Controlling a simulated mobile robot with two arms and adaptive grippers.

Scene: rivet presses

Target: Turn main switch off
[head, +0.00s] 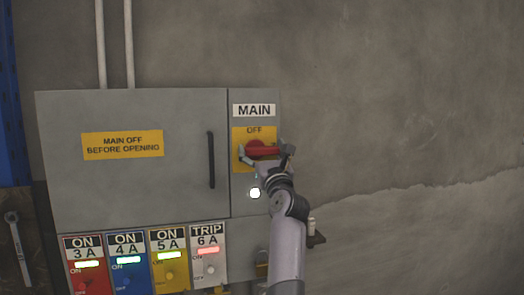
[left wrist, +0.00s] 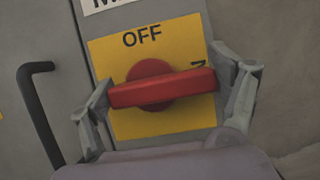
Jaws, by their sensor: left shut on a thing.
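The main switch (head: 262,151) is a red rotary handle on a yellow plate under the MAIN label, at the right of the grey cabinet. OFF is printed above the handle. In the left wrist view the red handle (left wrist: 163,88) lies across the plate, roughly horizontal, pointing toward a partly hidden mark at the right. My left gripper (head: 266,153) is shut on the handle, with one finger at each end of it, as the left wrist view (left wrist: 165,92) also shows. The gripper hides part of the plate. My right gripper is not in view.
The cabinet door (head: 130,185) has a black handle (head: 211,160) and a yellow sign (head: 122,144) reading MAIN OFF BEFORE OPENING. Below are several breakers: ON 3A, 4A, 5A and TRIP 6A (head: 209,262). Bare wall lies to the right.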

